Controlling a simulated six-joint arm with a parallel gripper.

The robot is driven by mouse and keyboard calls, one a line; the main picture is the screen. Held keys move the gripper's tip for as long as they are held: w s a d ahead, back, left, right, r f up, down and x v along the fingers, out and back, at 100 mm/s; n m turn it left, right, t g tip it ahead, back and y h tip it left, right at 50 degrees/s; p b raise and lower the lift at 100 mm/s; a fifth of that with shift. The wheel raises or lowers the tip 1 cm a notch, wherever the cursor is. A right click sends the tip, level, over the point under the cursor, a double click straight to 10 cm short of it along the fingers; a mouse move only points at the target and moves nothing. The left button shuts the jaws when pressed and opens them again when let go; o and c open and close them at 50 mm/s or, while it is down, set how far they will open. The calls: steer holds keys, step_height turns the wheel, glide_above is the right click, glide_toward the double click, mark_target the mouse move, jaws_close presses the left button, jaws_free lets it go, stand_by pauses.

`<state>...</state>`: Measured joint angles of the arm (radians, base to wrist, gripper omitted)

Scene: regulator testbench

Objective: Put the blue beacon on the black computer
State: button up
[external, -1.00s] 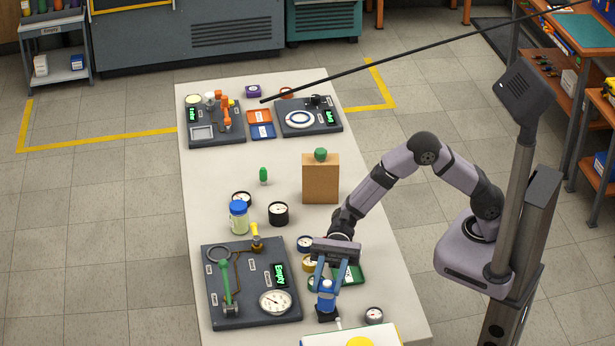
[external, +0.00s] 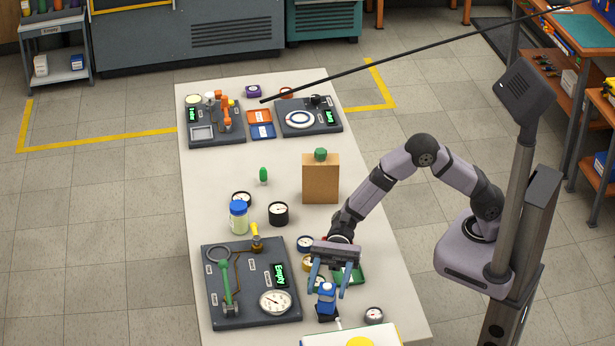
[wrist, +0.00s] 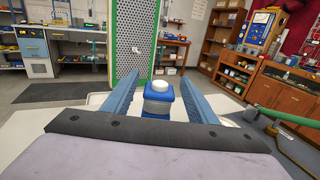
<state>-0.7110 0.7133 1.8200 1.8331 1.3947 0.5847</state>
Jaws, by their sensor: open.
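The blue beacon (external: 327,296), with a pale top, stands upright on the small black computer (external: 326,314) near the front of the table. My gripper (external: 329,293) is open, with its blue fingers on either side of the beacon and visible gaps between. In the wrist view the beacon (wrist: 158,100) shows its white cap and grey middle band between the spread fingers (wrist: 155,95). The computer is hidden or too unclear to make out in the wrist view.
A dark panel (external: 215,310) with a gauge and green lever lies to the left. A green tray (external: 352,275) and small gauges sit close by. A brown block (external: 320,180) stands farther back.

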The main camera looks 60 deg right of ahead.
steer(key=shift+w+d, duration=0.15)
steer(key=shift+d, duration=0.1)
steer(key=b+v, duration=0.2)
steer(key=v, duration=0.9)
steer(key=shift+d+b, duration=0.25)
steer(key=shift+b, duration=0.1)
